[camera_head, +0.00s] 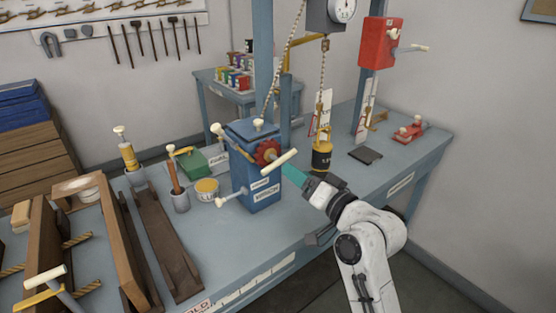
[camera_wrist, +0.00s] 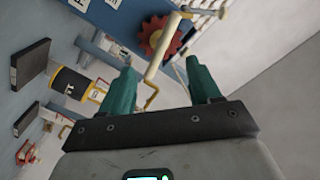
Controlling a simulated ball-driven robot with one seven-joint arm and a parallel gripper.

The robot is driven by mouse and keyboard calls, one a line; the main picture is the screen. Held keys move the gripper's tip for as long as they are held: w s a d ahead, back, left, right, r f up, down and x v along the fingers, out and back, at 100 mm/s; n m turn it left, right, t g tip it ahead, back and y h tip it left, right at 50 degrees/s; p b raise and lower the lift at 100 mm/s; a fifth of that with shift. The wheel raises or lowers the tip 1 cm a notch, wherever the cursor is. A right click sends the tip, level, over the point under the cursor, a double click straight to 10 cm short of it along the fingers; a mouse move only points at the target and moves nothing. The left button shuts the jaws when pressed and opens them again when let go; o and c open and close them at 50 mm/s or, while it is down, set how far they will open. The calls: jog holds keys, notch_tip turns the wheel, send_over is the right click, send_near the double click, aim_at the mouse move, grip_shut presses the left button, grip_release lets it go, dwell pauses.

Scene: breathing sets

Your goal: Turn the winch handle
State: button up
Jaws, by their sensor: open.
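The blue winch (camera_head: 256,185) stands on the bench, with a red toothed wheel (camera_head: 266,152) on its side. Its cream handle grip (camera_head: 281,162) sticks out toward my gripper (camera_head: 289,172). In the wrist view the cream grip (camera_wrist: 158,46) lies between the two teal fingertips of my gripper (camera_wrist: 160,66), with gaps on both sides. The jaws are open and not closed on it; I cannot tell how deep the grip sits between them. The red wheel (camera_wrist: 160,35) shows just beyond.
A second cream-knobbed lever (camera_head: 229,198) juts from the winch front. A black and yellow weight (camera_head: 321,157) hangs on a chain to the right. A dark flat plate (camera_head: 365,155) lies right of it. Wooden racks and pots crowd the left of the bench (camera_head: 250,235).

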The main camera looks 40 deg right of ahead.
aim_at(278, 160)
jog(key=w+p, duration=0.1)
jog(key=w, duration=0.7)
jog(key=shift+w, duration=0.3)
